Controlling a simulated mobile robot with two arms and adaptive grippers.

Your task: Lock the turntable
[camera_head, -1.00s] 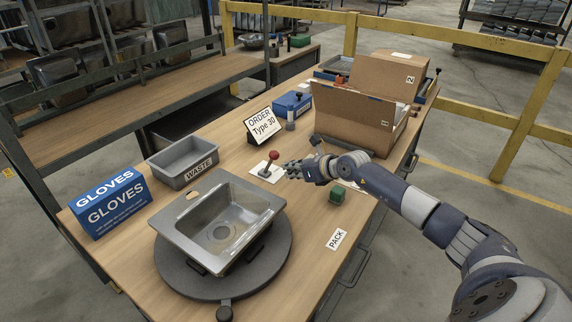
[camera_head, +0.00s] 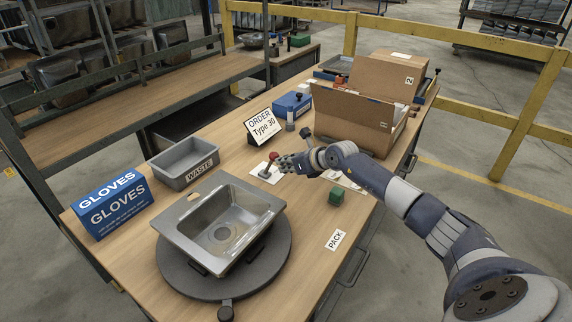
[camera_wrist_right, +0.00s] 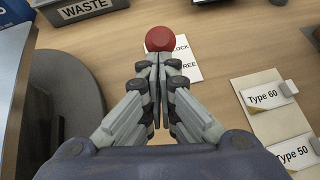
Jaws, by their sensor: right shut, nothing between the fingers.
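The turntable (camera_head: 272,266) is a dark grey disc at the front of the bench, with a steel sink (camera_head: 184,227) resting tilted on it. A lever with a red knob (camera_head: 273,155) stands on a white label plate to the right of the sink. In the right wrist view the red knob (camera_wrist_right: 160,39) is just beyond my fingertips, and the plate (camera_wrist_right: 186,62) shows partly covered lettering. My right gripper (camera_head: 281,164) is shut and empty, its tips right at the lever; I cannot tell whether they touch. The wrist view shows its fingers (camera_wrist_right: 158,62) together. My left gripper is out of view.
A grey WASTE bin (camera_head: 163,171) and blue GLOVES box (camera_head: 110,205) stand left. An ORDER Type 30 sign (camera_head: 262,127), a blue box (camera_head: 291,105) and an open carton (camera_head: 350,120) stand behind. A green block (camera_head: 336,195) sits near my right forearm. Type cards (camera_wrist_right: 263,95) lie right.

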